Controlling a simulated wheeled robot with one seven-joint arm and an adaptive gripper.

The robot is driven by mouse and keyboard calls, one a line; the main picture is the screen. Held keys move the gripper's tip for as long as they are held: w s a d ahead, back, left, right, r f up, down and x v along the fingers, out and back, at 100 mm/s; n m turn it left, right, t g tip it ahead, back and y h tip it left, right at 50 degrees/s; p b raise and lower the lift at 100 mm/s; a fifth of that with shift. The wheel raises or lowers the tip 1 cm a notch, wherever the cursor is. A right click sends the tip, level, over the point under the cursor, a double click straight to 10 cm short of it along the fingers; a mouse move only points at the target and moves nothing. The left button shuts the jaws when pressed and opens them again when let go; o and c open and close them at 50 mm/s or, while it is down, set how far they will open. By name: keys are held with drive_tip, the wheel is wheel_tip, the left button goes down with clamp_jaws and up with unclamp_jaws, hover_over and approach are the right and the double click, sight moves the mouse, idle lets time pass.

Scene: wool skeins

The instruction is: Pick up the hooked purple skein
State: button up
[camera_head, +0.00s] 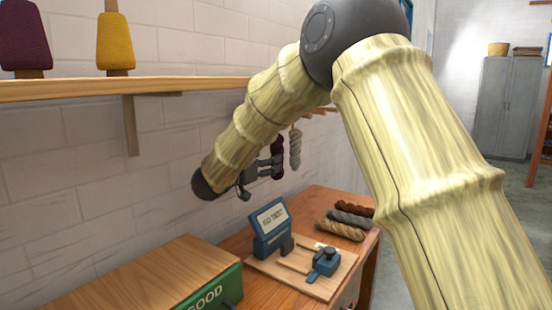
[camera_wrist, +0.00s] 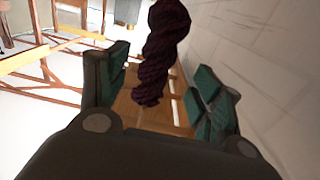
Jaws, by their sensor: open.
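The purple skein (camera_head: 277,144) is a dark, twisted hank hanging near the wall below the shelf. In the wrist view the skein (camera_wrist: 164,50) hangs with its lower end between my two green-padded fingers, with its top out of the frame. My gripper (camera_head: 268,168) is level with its lower part in the head view. In the wrist view my gripper (camera_wrist: 160,88) is open, with a gap visible on both sides of the skein. The hook itself is not clearly visible.
A grey skein (camera_head: 295,148) hangs just right of the purple one. The shelf (camera_head: 180,85) runs above along the wall, carrying a yellow cone (camera_head: 115,42) and a purple cone (camera_head: 24,36).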

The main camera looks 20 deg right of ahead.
drive_tip(key=x, duration=0.5)
drive_tip(key=shift+s+d, duration=0.1)
drive_tip(key=shift+d, duration=0.05)
drive_tip(key=shift+w+d, duration=0.2)
drive_tip(key=shift+r, duration=0.15)
drive_tip(key=c, duration=1.1)
